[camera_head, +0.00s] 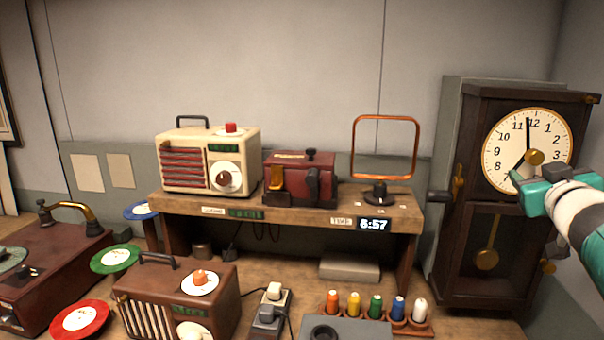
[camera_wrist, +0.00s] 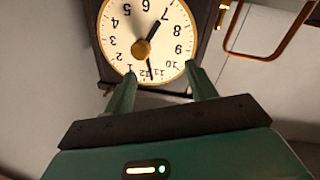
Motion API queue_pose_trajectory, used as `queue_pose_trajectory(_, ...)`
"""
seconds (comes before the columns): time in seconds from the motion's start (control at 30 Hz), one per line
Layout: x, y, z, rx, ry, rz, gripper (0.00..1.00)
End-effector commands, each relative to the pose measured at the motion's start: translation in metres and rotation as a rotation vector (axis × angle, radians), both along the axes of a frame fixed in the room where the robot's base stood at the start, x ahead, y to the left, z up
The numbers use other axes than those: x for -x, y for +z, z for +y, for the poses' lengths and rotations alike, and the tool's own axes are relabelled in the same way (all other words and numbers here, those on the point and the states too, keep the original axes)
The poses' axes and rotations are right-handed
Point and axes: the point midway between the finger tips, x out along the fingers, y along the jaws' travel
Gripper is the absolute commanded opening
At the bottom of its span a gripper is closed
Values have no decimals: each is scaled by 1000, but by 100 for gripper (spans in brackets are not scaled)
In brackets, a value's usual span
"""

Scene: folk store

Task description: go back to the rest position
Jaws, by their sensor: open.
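My gripper (camera_head: 528,182) is at the right of the head view, in front of the lower part of a tall dark clock's white dial (camera_head: 510,135). In the wrist view the two green fingers of my gripper (camera_wrist: 162,72) stand apart with nothing held between them. There the dial (camera_wrist: 115,30) appears upside down beyond the fingertips. The dial's brass centre knob (camera_head: 534,157) is clear of the fingers in the wrist view. The short hand points near 7 and the long hand just before 12. I cannot tell the exact gap to the dial.
A wooden shelf (camera_head: 290,216) left of the clock holds a cream radio (camera_head: 186,160), a red device (camera_head: 300,180) and an orange loop (camera_head: 354,148). Its display (camera_head: 373,225) reads 6:57. Coloured spools (camera_head: 376,307) and a brown radio (camera_head: 170,300) stand in front. The wall above is clear.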

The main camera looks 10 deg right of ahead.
Motion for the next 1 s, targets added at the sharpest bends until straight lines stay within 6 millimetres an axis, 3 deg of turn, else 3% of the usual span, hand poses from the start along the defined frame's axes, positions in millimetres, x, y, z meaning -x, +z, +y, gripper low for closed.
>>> queue_pose_trajectory(0.03, -3, -9, 24, -46, -21, 10, 56)
queue_pose_trajectory(0.17, 1, -54, 81, -183, -76, 122, 56)
queue_pose_trajectory(0.27, 13, -98, 132, -287, -73, 265, 56)
queue_pose_trajectory(0.4, 41, -158, 203, -397, -19, 488, 56)
queue_pose_trajectory(0.6, 98, -226, 296, -490, 122, 807, 56)
queue_pose_trajectory(0.7, 123, -247, 325, -511, 183, 920, 56)
queue_pose_trajectory(0.8, 136, -256, 340, -522, 218, 979, 56)
queue_pose_trajectory(1.0, 140, -259, 344, -525, 227, 995, 56)
